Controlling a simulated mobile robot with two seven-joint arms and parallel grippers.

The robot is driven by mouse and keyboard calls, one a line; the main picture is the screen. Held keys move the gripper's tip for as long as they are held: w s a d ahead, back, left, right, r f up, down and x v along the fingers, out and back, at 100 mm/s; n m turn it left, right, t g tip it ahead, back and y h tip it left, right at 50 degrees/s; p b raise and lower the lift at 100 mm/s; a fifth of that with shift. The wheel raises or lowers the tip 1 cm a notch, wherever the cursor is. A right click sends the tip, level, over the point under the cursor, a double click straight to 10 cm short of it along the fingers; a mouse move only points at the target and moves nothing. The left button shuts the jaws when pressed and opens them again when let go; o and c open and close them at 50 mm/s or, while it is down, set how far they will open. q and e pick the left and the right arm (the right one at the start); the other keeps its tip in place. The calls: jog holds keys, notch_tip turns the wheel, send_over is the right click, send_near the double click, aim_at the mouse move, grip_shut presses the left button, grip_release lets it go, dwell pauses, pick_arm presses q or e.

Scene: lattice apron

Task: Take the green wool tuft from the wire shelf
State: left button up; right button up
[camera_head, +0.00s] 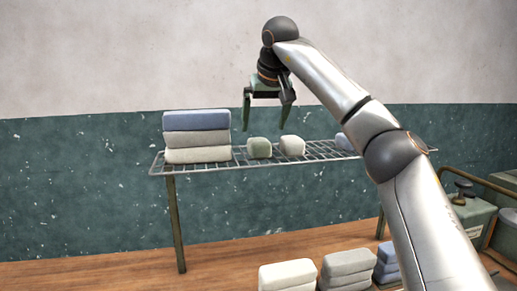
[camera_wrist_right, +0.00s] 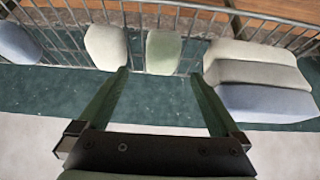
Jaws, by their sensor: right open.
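The green wool tuft (camera_head: 259,148) is a small pale green block on the wire shelf (camera_head: 318,151), between a folded stack and a white tuft. My right gripper (camera_head: 264,124) is open and empty above the green tuft, its fingers pointing down. In the right wrist view the green tuft (camera_wrist_right: 163,51) shows just beyond the gap between the open fingertips (camera_wrist_right: 158,73). The fingers appear apart from it. My left gripper is in neither view.
The white tuft (camera_head: 292,145) sits close to the green one. A blue tuft (camera_head: 344,142) is farther right, partly behind my right arm. The folded stack (camera_head: 197,138) stands at the shelf's left end. More folded stacks (camera_head: 347,264) lie below at the front.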

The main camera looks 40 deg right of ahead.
aim_at(259, 138)
jog(key=x, duration=0.8)
jog(key=shift+w+a+r, duration=0.1)
jog(key=shift+c, duration=0.2)
jog(key=c, duration=1.3)
jog(key=shift+r, duration=0.15)
